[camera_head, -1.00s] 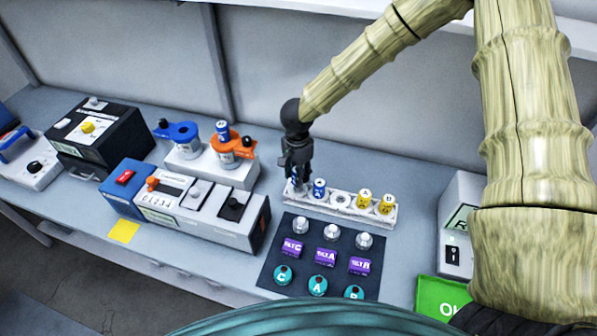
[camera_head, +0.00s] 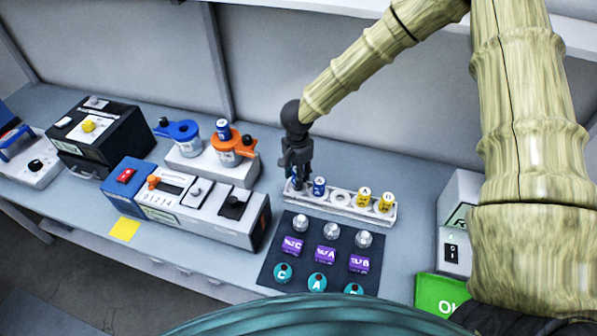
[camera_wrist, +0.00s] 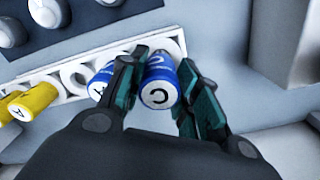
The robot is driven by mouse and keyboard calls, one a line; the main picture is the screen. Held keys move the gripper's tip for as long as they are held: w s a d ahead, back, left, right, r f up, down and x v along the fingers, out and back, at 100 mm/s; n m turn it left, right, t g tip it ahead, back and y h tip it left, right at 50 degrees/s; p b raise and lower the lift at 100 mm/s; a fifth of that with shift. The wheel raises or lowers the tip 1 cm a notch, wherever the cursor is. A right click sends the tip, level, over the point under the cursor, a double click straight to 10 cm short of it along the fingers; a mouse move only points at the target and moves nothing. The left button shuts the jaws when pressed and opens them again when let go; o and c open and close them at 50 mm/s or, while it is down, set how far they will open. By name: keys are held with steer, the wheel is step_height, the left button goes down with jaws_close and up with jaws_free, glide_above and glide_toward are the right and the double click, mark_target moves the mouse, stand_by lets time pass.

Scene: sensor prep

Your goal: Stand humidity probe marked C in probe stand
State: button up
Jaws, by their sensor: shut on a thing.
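My gripper (camera_head: 298,184) is at the left end of the white probe stand (camera_head: 347,211). In the wrist view its fingers (camera_wrist: 160,65) are shut on a blue and white probe marked C (camera_wrist: 159,92). The probe is at the stand's end socket; whether it is fully seated is hidden. A second blue probe (camera_head: 319,187) stands just beside it, close to one finger, and also shows in the wrist view (camera_wrist: 101,84). An empty socket (camera_head: 341,198) follows, then yellow probes marked A (camera_head: 364,197) and B (camera_head: 386,202).
A dark mat (camera_head: 273,253) with silver knobs, purple blocks and teal caps lies in front of the stand. A white block (camera_head: 203,172) with blue and orange holders, one bearing a blue probe (camera_head: 223,129), stands left. A grey instrument (camera_head: 243,229) is nearer; a green sign (camera_head: 437,293) is right.

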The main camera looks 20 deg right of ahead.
steer(key=shift+f+p, duration=0.55)
steer(key=shift+f, duration=0.85)
stand_by(2.9)
steer(key=o, duration=1.1)
steer(key=shift+o, duration=1.3)
steer(key=shift+w, duration=0.1)
steer(key=shift+r, duration=4)
